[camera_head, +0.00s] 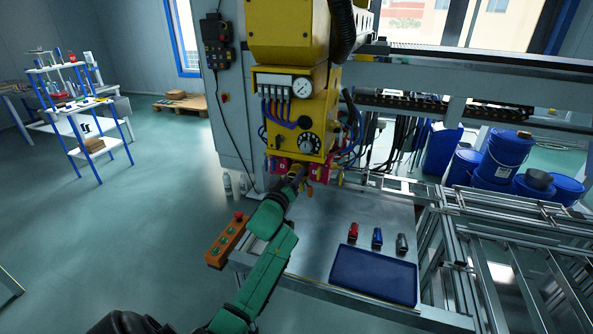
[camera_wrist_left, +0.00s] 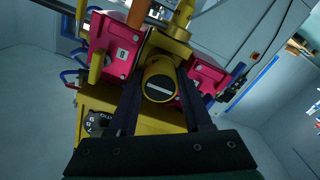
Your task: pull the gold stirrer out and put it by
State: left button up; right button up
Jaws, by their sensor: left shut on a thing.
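The gold stirrer (camera_wrist_left: 159,66) shows end-on in the left wrist view as a round gold body with a dark face and a pale bar. It sits under the yellow machine head (camera_head: 292,112), between two magenta blocks (camera_wrist_left: 116,46). My left gripper (camera_head: 299,174) reaches up to the underside of this head, its two dark fingers on either side of the stirrer and shut on it. The stirrer's upper part is hidden, and in the head view my gripper covers most of it. My right gripper is not in view.
On the metal table below lie a red piece (camera_head: 353,231), a blue piece (camera_head: 377,238) and a grey piece (camera_head: 402,243), with an empty blue tray (camera_head: 372,276) in front. An orange button box (camera_head: 226,241) is at the table's left edge. Hoses and cables hang around the head.

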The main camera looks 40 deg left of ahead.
aim_at(293, 176)
pick_arm(q)
grip_shut()
jog(key=shift+s+d, duration=0.1)
jog(key=shift+s, duration=0.05)
jog(key=shift+s+d+p, duration=0.15)
jog(key=shift+s+p, duration=0.2)
jog(key=shift+s, duration=0.05)
jog(key=shift+s, duration=0.2)
jog(key=shift+s+d+p, duration=0.15)
jog(key=shift+s+p, duration=0.2)
jog(key=shift+s, duration=0.05)
jog(key=shift+p+v, duration=0.75)
jog(key=shift+v, duration=0.7)
